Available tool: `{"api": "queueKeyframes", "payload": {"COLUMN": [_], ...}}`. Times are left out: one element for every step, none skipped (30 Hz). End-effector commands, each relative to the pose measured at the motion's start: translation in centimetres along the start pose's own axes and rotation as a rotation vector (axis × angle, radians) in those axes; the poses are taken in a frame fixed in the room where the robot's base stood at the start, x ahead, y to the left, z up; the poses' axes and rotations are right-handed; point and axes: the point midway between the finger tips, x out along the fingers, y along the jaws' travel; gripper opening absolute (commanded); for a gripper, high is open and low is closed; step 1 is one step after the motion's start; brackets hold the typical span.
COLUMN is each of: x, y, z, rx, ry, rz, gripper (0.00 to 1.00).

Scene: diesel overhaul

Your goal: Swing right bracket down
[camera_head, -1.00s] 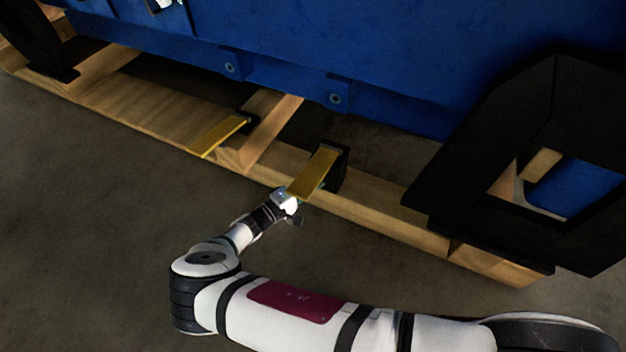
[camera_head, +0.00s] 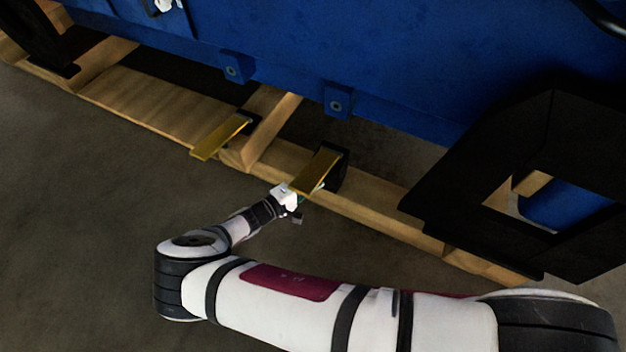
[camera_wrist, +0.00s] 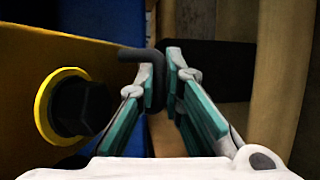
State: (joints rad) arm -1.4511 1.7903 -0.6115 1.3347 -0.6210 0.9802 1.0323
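The right bracket (camera_head: 316,170) is a flat yellow bar that sticks out from a black mount on the wooden beam. In the wrist view its yellow face (camera_wrist: 25,75) fills the left side, with a dark bolt head (camera_wrist: 82,107) in a yellow ring. My gripper (camera_head: 293,203) is at the bracket's near end. In the wrist view, my gripper's teal-padded fingers (camera_wrist: 163,80) are close together on both sides of a dark bent rod (camera_wrist: 150,58) beside the bracket, and look shut on it. The left bracket (camera_head: 220,137), also yellow, juts out farther left.
A big blue engine body (camera_head: 430,70) stands behind the wooden pallet beams (camera_head: 375,207). A black frame (camera_head: 430,195) with a square opening is close on the right. Bare floor (camera_head: 90,220) lies open in front and to the left.

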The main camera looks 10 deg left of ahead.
Motion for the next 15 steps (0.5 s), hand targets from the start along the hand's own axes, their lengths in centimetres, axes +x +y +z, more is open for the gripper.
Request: {"api": "queueKeyframes", "payload": {"x": [0.01,0.02,0.02,0.02,0.02,0.03,0.03,0.03,0.03,0.03,0.02,-0.06,-0.18,-0.36,-0.71], "y": [0.05,0.05,0.04,0.04,0.04,0.05,0.05,0.05,0.05,0.05,0.05,0.05,0.05,0.04,0.03], "z": [-0.03,-0.03,-0.02,-0.03,-0.02,-0.02,-0.02,-0.02,-0.02,-0.01,-0.01,-0.02,-0.03,-0.04,-0.06], "rx": [-0.001,-0.001,-0.001,-0.001,0.0,0.0,0.0,0.0,0.0,0.0,0.001,0.001,0.001,0.001,0.001], "ry": [0.0,0.0,0.0,0.0,0.0,0.0,0.0,0.0,0.0,-0.001,0.0,0.0,0.0,0.0,0.001], "rz": [0.001,0.001,0.001,0.001,0.001,0.001,0.001,0.001,0.001,0.001,0.001,0.001,0.001,0.001,0.0], "gripper": [0.18,0.18,0.18,0.18,0.18,0.18,0.18,0.18,0.18,0.18,0.18,0.18,0.18,0.18,0.18]}}
